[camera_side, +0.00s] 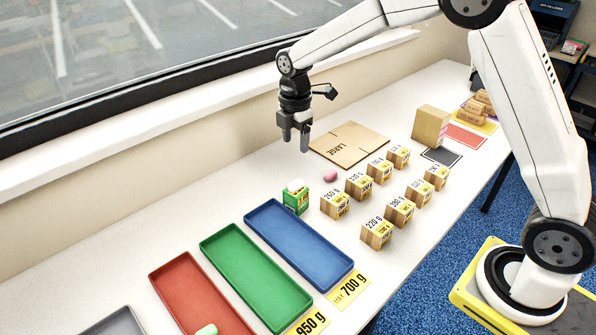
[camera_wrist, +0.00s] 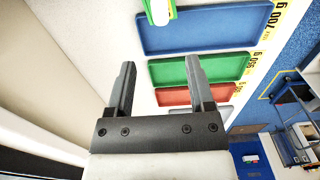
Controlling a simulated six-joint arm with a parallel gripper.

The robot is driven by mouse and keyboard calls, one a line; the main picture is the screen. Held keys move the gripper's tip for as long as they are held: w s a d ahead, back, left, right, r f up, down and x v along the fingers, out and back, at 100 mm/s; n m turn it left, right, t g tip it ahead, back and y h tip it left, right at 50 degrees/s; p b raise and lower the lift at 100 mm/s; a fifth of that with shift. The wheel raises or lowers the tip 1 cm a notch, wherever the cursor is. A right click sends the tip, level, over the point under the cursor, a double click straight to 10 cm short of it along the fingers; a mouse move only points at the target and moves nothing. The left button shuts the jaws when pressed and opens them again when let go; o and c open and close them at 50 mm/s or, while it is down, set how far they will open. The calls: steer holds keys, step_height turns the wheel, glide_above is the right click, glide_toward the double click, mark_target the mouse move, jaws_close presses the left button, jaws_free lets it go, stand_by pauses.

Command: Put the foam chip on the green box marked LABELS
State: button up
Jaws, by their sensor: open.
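The small green box (camera_side: 297,203) stands upright on the white table just beyond the blue tray; its lettering is too small to read. A rounded white piece that looks like the foam chip (camera_side: 295,185) lies on top of it. In the wrist view the white piece (camera_wrist: 160,13) shows at the top edge, with part of the green box (camera_wrist: 147,12) beside it. My gripper (camera_side: 296,145) is open and empty, above the table and higher than the box, apart from both. Its two spread fingers (camera_wrist: 160,75) show nothing between them in the wrist view.
A pink piece (camera_side: 330,176) lies right of the box, near several weight-marked cartons (camera_side: 335,205). Blue (camera_side: 345,262), green (camera_side: 205,245) and red (camera_side: 165,285) trays fill the front; a green piece (camera_side: 206,330) is in the red one.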

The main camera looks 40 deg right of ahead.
steer(key=shift+s, duration=0.1)
steer(key=s+d+f+m+t, duration=0.1)
steer(key=s+m, duration=0.8)
steer(key=s, duration=0.2)
steer(key=s+d+f+m+t, duration=0.1)
steer(key=s+f+m, duration=0.1)
steer(key=s+m, duration=0.7)
steer(key=shift+s+f+t, duration=0.15)
steer(key=shift+s+t, duration=0.15)
steer(key=shift+s, duration=0.55)
